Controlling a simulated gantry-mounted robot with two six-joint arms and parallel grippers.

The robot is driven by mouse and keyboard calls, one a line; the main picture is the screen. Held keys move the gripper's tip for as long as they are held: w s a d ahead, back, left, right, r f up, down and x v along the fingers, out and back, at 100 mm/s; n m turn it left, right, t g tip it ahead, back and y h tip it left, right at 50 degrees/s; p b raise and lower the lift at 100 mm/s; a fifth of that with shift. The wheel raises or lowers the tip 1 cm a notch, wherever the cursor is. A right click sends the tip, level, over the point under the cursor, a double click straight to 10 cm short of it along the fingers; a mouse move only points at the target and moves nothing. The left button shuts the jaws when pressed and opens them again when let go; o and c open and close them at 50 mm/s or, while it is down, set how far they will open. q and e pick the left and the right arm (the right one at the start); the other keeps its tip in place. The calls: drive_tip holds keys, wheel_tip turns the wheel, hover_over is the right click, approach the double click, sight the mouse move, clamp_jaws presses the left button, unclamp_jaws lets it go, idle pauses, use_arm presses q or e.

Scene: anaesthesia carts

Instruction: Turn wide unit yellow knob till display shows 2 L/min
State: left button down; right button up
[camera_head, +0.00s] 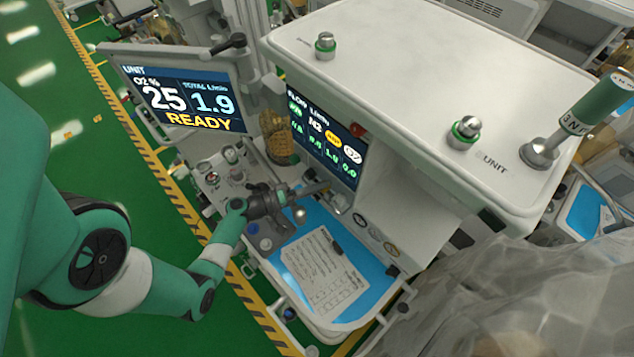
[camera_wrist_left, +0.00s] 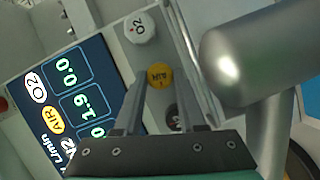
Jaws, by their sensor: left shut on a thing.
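The wide unit (camera_head: 400,60) is the white cart at the upper middle, with a dark flow display (camera_head: 325,145) on its front. The yellow knob (camera_wrist_left: 160,75), marked AIR, sits between a white O2 knob (camera_wrist_left: 140,28) and a dark knob (camera_wrist_left: 175,116). My left gripper (camera_head: 322,188) is at the panel below the display. Its fingers are shut on the yellow knob from both sides. My right gripper is in neither view.
A tilted monitor (camera_head: 180,92) at the left reads O2 25, total 1.9 and READY. A blue work surface (camera_head: 375,265) with a paper sheet (camera_head: 325,270) lies below my gripper. A large silver cylinder (camera_wrist_left: 255,50) stands close at the right in the wrist view.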

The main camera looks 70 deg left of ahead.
use_arm(q)
drive_tip(key=shift+r, duration=0.15)
idle(0.3)
drive_tip(key=c, duration=0.5)
unclamp_jaws()
drive_tip(key=shift+d, duration=0.1)
